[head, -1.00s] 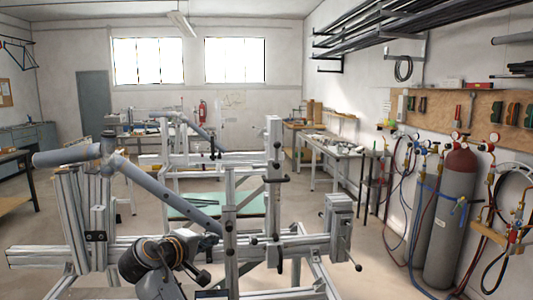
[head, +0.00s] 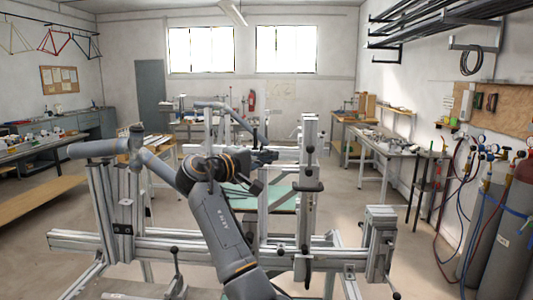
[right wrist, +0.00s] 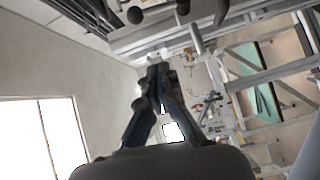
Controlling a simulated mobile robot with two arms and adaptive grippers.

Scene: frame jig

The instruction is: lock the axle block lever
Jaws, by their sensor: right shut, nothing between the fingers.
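The metal frame jig (head: 180,243) stands in front of me with grey tubes (head: 97,149) on it. A block (head: 378,240) at the right end of its lower rail carries a thin lever with a dark ball knob (head: 396,295), pointing down. I cannot tell which is the axle block lever. My right gripper (head: 268,156) is shut and empty, raised left of the tall post (head: 310,215). Its fingers (right wrist: 158,75) meet in the right wrist view, with dark knobs (right wrist: 135,15) beyond. My left gripper is out of view.
Gas cylinders (head: 497,240) with hoses stand along the right wall. Workbenches (head: 385,150) stand at the back right. A dark handle (head: 308,187) sticks out from the tall post close to my right gripper. Open floor lies between jig and right wall.

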